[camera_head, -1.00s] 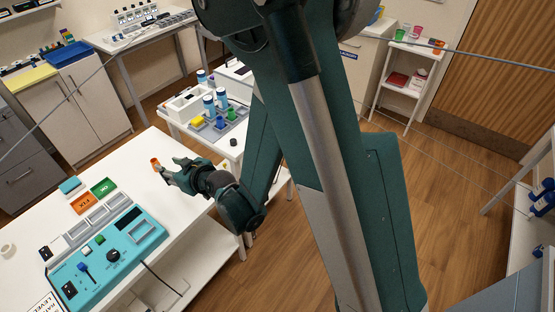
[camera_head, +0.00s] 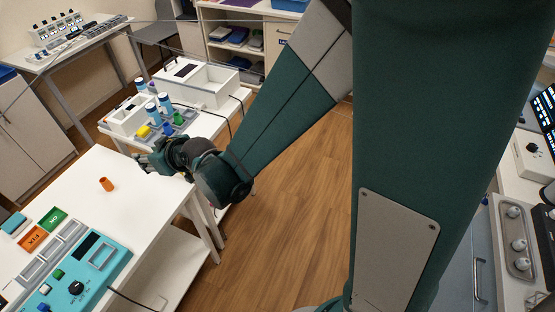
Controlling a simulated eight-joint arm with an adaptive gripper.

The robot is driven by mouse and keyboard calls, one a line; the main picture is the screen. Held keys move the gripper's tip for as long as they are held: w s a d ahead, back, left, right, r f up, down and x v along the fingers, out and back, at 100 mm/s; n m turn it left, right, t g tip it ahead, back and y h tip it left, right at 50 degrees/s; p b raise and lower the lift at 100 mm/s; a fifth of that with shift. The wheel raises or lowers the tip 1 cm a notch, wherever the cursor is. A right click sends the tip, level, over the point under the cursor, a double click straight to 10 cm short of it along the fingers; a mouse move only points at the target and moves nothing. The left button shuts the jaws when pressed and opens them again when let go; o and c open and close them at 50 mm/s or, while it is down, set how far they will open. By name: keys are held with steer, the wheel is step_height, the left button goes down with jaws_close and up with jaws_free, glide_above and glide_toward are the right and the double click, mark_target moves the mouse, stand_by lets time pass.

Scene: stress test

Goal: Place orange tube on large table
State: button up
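The orange tube (camera_head: 106,184) stands by itself on the white top of the large table (camera_head: 135,212), near its back edge and leaning slightly in the picture. My gripper (camera_head: 140,163) is up and to the right of the tube, over the table's back right edge. A clear gap separates them. Its dark fingers look spread and nothing shows between them, though they are small in the picture. The tube is fully in sight.
A teal device (camera_head: 75,280) and green (camera_head: 52,219) and orange (camera_head: 33,238) trays lie on the table's left front. Behind my gripper, a smaller white table holds blue-capped bottles (camera_head: 165,103) and a white box (camera_head: 205,85). Table space right of the tube is clear.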

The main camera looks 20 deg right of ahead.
steer(key=s+d+r+m+h, duration=0.1)
steer(key=s+d+r, duration=0.15)
steer(key=d, duration=0.35)
steer(key=s+d+r+m+h, duration=0.1)
steer(key=d+r, duration=0.2)
steer(key=d, duration=0.3)
steer(key=s+d+r+m+g+h, duration=0.1)
steer(key=s+d+r+m+h, duration=0.1)
steer(key=s+d, duration=0.9)
steer(key=s+d+r+m+g+h, duration=0.1)
steer(key=s+d+r+m+h, duration=0.1)
steer(key=s+d, duration=0.9)
steer(key=d+m+h, duration=0.1)
steer(key=d, duration=0.1)
steer(key=shift+s+d+r, duration=0.2)
steer(key=shift+s+d, duration=0.1)
steer(key=shift+s, duration=0.05)
